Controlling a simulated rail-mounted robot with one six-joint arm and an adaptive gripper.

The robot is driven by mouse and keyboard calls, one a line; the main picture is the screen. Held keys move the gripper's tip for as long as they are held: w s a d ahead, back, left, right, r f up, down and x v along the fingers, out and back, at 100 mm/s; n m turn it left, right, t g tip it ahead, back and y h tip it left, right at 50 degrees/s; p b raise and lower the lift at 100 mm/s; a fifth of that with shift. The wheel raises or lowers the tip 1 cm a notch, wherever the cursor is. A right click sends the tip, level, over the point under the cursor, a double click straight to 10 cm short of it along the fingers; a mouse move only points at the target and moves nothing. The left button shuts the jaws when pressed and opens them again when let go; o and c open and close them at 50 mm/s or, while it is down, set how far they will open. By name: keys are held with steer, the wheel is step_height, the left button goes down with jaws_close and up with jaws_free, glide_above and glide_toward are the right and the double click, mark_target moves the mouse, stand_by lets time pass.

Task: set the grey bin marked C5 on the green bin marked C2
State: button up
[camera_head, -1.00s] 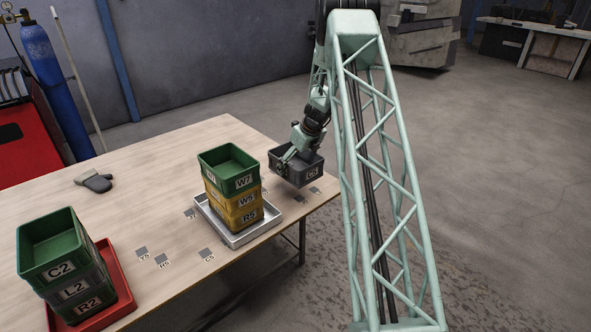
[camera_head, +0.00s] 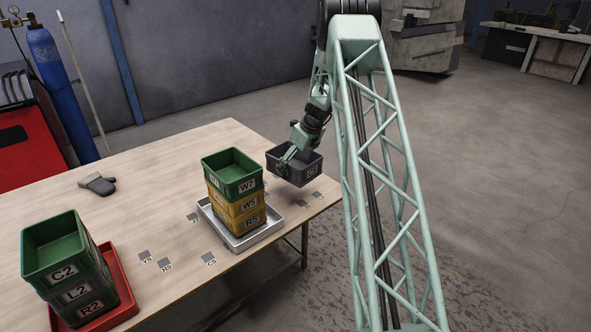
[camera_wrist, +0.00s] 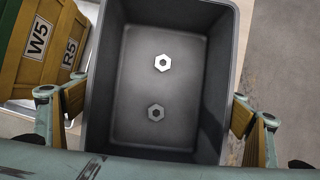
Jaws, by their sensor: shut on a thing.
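The grey bin marked C5 (camera_head: 312,171) is held up beside the middle stack, over the bench's right end. My gripper (camera_head: 290,157) is shut on it. In the wrist view the grey bin (camera_wrist: 125,75) sits between my two fingers, and two hex nuts (camera_wrist: 162,63) show on its floor. The green bin marked C2 (camera_head: 62,272) is upright and empty on top of the left stack, above the L2 and R2 bins (camera_head: 90,303). That stack stands on a red tray (camera_head: 122,283).
The middle stack has a green W7 bin (camera_head: 247,187) over yellow W5 and R5 bins (camera_head: 250,219), on a silver tray (camera_head: 243,242). It stands close left of the held bin. Bench between the stacks is clear, with flat marked squares (camera_head: 209,258).

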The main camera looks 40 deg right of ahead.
mark_target(280, 147)
steer(key=w+a+r+n+g+y+p, duration=0.1)
steer(key=w+a+r+n+y, duration=0.25)
steer(key=r, duration=0.55)
steer(key=w+a+r+n+g+p, duration=0.1)
steer(key=w+a+r+n+p, duration=0.15)
steer(key=a+r+n, duration=0.4)
steer(key=s+a+r+n+g+h+b, duration=0.1)
steer(key=s+a+n+g, duration=0.1)
steer(key=s+a+n, duration=0.2)
steer(key=s+a+r+n+g+h+b, duration=0.1)
steer(key=s+a+n, duration=0.3)
steer(key=a+n, duration=0.6)
steer(key=s+a+r+n+g+h+b, duration=0.1)
steer(key=s+a+n, duration=0.4)
steer(key=a, duration=1.4)
steer(key=shift+a+r+n+g+b, duration=0.4)
steer(key=shift+r+n+g+b, duration=0.4)
steer(key=shift+g, duration=0.5)
steer(key=shift+a+f, duration=0.1)
